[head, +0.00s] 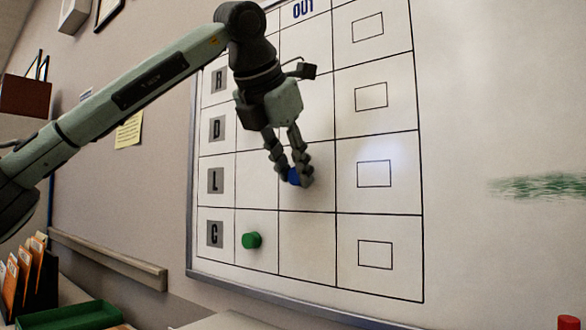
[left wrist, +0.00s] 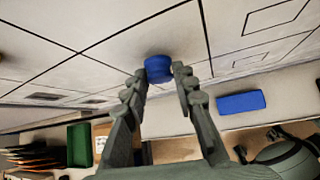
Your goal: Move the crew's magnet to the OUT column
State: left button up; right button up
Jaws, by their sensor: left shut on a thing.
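The whiteboard (head: 470,90) carries a ruled grid with letter rows and a column headed OUT (head: 303,9). My left gripper (head: 294,176) is shut on a round blue magnet (head: 293,177), in front of the L row cell under OUT. The blue magnet also shows between the fingertips in the left wrist view (left wrist: 158,69). Whether it touches the board I cannot tell. A green magnet (head: 251,240) sits on the C row, in the column left of OUT.
A green tray (head: 82,315) and a rack of folders (head: 27,272) stand at the lower left. A wooden rail (head: 105,259) runs along the wall. A red object (head: 568,322) shows at the lower right. In the left wrist view a blue block (left wrist: 241,102) lies below the board.

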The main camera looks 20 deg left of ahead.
pick_arm(q)
jog(key=shift+w+d, duration=0.15)
jog(key=shift+w, duration=0.15)
dwell(0.5)
jog(key=o, duration=0.9)
jog(key=v, duration=1.2)
